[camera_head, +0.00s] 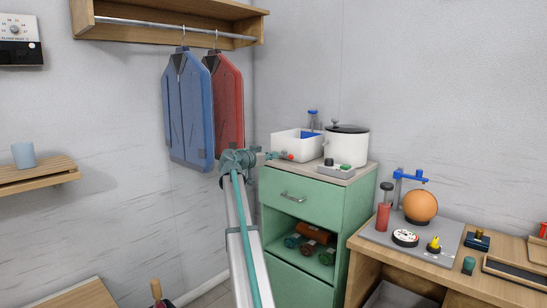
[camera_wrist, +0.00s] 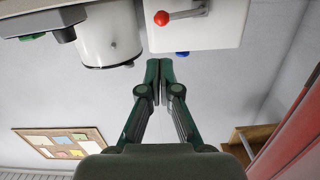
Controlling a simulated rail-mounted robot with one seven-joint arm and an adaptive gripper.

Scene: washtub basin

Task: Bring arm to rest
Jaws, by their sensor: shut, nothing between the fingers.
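My gripper (camera_wrist: 159,66) is shut and empty in the wrist view, its dark green fingers together. In the head view my arm reaches up from the bottom centre, and my gripper (camera_head: 270,155) is in front of the green cabinet's top, left of the white basin (camera_head: 297,144). A lever with a red knob (camera_head: 290,157) is on the basin's front; its knob also shows in the wrist view (camera_wrist: 161,18), apart from my fingertips. The wrist view appears upside down, with the basin (camera_wrist: 195,32) at the top.
A white pot (camera_head: 346,147) with a dark lid stands beside the basin on the green cabinet (camera_head: 300,200). Blue (camera_head: 187,110) and red (camera_head: 228,105) garments hang close behind my arm. A wooden desk (camera_head: 400,265) with several items is at right.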

